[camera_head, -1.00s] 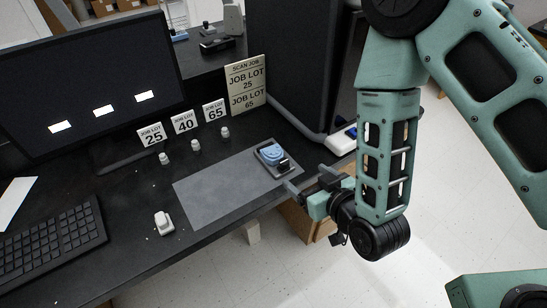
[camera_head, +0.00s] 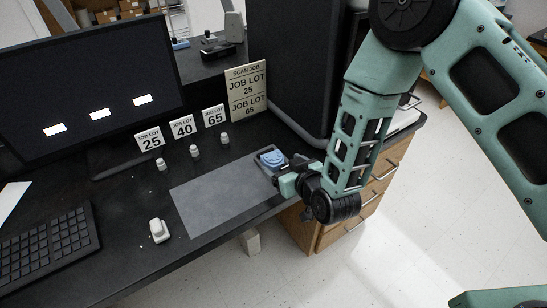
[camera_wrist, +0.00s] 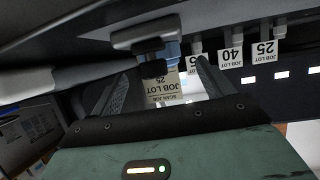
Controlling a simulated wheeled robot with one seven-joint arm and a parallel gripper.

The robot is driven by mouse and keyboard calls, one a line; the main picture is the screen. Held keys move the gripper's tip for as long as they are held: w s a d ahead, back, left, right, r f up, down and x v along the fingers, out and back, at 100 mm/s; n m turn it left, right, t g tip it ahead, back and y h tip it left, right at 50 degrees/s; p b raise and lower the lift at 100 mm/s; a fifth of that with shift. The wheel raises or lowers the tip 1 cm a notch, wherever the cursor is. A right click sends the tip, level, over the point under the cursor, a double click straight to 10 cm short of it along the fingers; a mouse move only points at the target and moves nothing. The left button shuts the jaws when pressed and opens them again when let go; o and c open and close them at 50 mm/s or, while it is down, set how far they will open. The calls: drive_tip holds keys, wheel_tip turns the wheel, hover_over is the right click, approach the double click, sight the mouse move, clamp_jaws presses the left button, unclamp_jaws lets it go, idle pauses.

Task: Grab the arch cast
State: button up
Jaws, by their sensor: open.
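The arch cast, as far as I can tell, is the blue horseshoe-like piece (camera_head: 271,158) in a small grey holder (camera_head: 258,167) at the mat's right corner. My gripper (camera_head: 277,173) is just right of the holder, low over the table edge, and partly covers its right side. I cannot tell whether a finger touches the holder.
A grey mat (camera_head: 215,200) lies on the black table. Small white pieces stand before the cards 25 (camera_head: 149,140), 40 (camera_head: 182,126) and 65 (camera_head: 214,117). A job sign (camera_head: 247,93) stands behind. A white block (camera_head: 159,230) and keyboard (camera_head: 45,248) lie left.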

sight(274, 159)
drive_tip(key=p+x, duration=0.1)
drive_tip(key=x, duration=0.3)
drive_tip(key=shift+w+a+f, duration=0.1)
drive_tip(key=shift+w+f, duration=0.05)
drive_tip(key=shift+f, duration=0.15)
drive_tip(key=c, duration=1.1)
drive_tip(key=shift+c, duration=0.2)
